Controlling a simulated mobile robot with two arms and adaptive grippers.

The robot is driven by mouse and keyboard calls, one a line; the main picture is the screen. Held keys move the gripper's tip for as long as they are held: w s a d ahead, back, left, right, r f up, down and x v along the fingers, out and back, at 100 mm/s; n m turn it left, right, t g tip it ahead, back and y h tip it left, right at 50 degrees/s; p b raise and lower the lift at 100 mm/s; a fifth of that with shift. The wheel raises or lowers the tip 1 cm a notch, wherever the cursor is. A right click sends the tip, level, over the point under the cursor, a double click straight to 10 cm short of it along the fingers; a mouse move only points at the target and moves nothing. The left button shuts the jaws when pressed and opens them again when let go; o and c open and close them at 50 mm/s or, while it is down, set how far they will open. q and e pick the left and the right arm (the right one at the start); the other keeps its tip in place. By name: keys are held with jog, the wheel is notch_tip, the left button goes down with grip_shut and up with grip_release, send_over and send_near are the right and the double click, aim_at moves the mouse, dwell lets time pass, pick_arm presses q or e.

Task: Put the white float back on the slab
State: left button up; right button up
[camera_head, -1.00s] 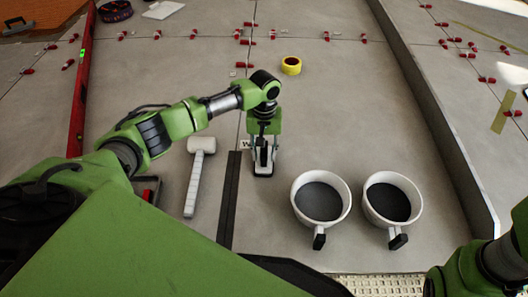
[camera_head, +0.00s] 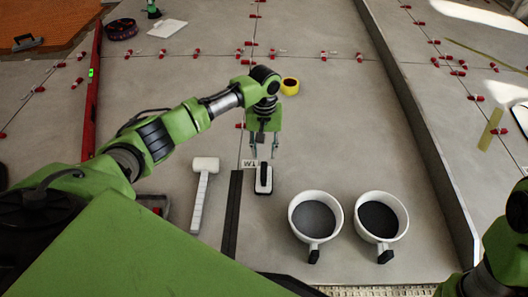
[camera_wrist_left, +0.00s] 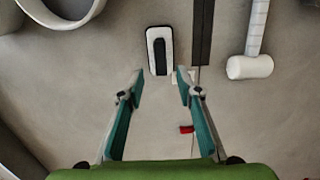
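The white float (camera_head: 264,181), a small white block with a dark handle on top, lies on the grey slab (camera_head: 330,130) in the head view. It also shows in the left wrist view (camera_wrist_left: 159,50). My left gripper (camera_head: 263,155) is open and empty, just beyond the float and apart from it. In the left wrist view its two fingers (camera_wrist_left: 158,88) are spread, with the float past their tips. My right arm shows at the lower right edge of the head view, but its gripper is out of the picture.
A white mallet (camera_head: 203,190) and a dark bar (camera_head: 233,205) lie left of the float. Two white buckets (camera_head: 297,222) (camera_head: 398,215) stand to the right. A yellow tape roll (camera_head: 289,86) and several red clips lie farther back. A red level (camera_head: 92,90) lies at left.

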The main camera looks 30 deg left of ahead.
pick_arm(q)
jog(key=shift+r, duration=0.3)
